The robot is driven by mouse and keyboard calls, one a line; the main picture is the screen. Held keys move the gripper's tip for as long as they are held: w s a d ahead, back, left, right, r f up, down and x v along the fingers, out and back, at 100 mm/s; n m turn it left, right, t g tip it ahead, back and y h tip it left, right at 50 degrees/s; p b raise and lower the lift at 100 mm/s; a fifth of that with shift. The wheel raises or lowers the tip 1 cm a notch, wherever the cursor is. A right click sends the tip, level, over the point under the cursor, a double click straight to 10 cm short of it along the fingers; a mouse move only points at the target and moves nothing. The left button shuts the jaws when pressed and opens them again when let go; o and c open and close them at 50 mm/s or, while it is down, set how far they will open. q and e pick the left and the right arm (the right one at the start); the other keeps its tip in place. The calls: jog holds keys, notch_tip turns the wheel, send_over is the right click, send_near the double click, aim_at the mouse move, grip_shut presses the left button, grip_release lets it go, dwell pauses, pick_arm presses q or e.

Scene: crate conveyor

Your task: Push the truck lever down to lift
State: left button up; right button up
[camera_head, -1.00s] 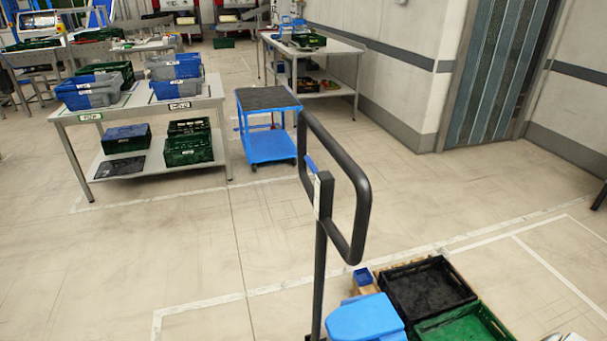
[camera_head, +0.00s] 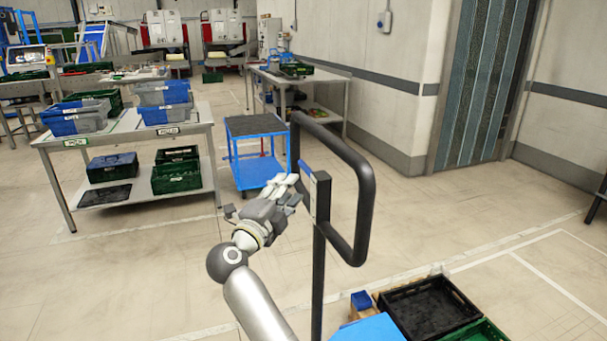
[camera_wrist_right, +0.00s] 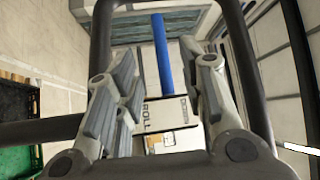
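The truck's black loop handle (camera_head: 366,200) stands upright on a dark post in the middle of the head view. The small blue lever (camera_head: 305,167) sits at the left side of the loop, near the top of the post. My right gripper (camera_head: 286,186) is just left of the post, close to the lever. In the right wrist view the blue lever (camera_wrist_right: 161,55) shows as a long strip between two spread fingers, with a gap on each side. The gripper is open and empty. A pale printed plate (camera_wrist_right: 166,114) shows below the lever. My left gripper is out of view.
A black crate (camera_head: 428,308) and a green crate (camera_head: 480,332) lie at the lower right. A blue cart (camera_head: 258,172) and a table (camera_head: 125,128) with blue-grey crates stand behind. The floor to the left is open.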

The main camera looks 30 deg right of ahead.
aim_at(304, 168)
jog(key=p+x, duration=0.1)
jog(key=x, duration=0.8)
jog(key=shift+w+d, duration=0.15)
jog(key=shift+d, duration=0.05)
grip_shut()
